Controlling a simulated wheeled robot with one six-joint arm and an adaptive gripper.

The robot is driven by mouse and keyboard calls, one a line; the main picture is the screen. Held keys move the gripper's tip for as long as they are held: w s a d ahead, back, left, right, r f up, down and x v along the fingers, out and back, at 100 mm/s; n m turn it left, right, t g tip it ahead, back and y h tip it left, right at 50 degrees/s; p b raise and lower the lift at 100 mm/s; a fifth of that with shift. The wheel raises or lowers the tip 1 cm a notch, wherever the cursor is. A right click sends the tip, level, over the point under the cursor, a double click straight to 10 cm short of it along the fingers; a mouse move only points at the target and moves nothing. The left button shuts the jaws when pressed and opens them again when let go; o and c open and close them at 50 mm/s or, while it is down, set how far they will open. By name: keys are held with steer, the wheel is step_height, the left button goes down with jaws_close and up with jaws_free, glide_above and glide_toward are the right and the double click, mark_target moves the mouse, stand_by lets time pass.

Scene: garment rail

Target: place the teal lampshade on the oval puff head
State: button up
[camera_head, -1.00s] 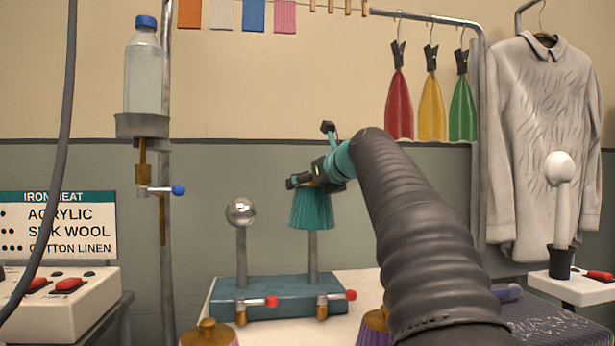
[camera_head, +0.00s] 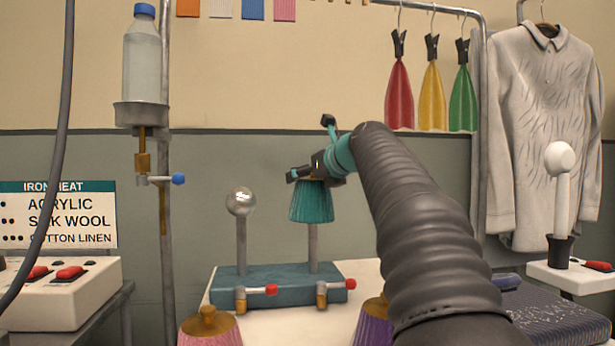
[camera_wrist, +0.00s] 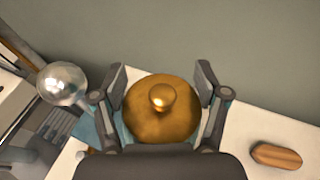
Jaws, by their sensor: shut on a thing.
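The teal lampshade (camera_head: 311,204) is pleated, with a brass-coloured top that shows in the wrist view as a round cap with a small knob (camera_wrist: 162,98). My gripper (camera_head: 318,176) is shut on the lampshade at its top, one finger on each side of the cap in the wrist view. The lampshade hangs upright over the right post (camera_head: 312,242) of a blue stand (camera_head: 283,289). The post runs up under its lower rim, so the head on that post is hidden. I cannot tell whether the shade rests on it.
The stand's left post carries a shiny silver ball (camera_head: 241,201), close to my gripper's left in the wrist view. A pink lampshade (camera_head: 209,328) and a purple one (camera_head: 373,318) stand in front. A wooden oblong piece (camera_wrist: 276,155) lies to the right in the wrist view.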

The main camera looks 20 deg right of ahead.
steer(key=o, duration=1.4)
steer(key=v, duration=1.2)
